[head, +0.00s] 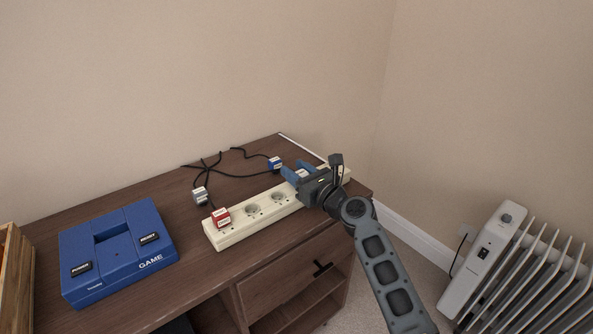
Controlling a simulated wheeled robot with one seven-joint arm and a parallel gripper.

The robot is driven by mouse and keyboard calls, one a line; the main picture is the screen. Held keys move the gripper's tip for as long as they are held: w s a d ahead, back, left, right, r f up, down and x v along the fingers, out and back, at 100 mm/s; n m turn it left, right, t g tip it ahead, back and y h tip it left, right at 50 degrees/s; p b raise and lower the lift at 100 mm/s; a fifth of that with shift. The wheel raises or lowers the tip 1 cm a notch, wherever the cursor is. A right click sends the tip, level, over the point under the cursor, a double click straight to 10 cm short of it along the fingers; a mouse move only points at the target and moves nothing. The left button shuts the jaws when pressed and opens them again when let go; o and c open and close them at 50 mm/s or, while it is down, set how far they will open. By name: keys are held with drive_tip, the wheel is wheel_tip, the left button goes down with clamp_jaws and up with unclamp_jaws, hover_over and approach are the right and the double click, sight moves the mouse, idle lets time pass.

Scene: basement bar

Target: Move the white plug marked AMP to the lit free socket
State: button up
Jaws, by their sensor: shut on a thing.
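My gripper (297,175) is over the right part of the cream power strip (232,234), its blue fingers shut on a small white thing (303,173), seemingly the white plug. Its label cannot be read and the fingers hide most of it. The strip lies along the desk's front edge. A red plug (221,217) sits in its left end. Two empty sockets, the left one (252,210) and the right one (277,196), show in its middle; I cannot make out a light on either. My gripper hides sockets farther right.
A grey-white plug (200,195) and a blue plug (275,163) rest behind the strip, with black cords on the desk (190,230). A blue GAME console (118,249) stands at left. A white radiator (480,260) stands on the floor at right.

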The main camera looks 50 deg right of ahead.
drive_tip(key=shift+f, duration=0.1)
idle(0.3)
drive_tip(key=o, duration=1.1)
drive_tip(key=shift+v, duration=3.9)
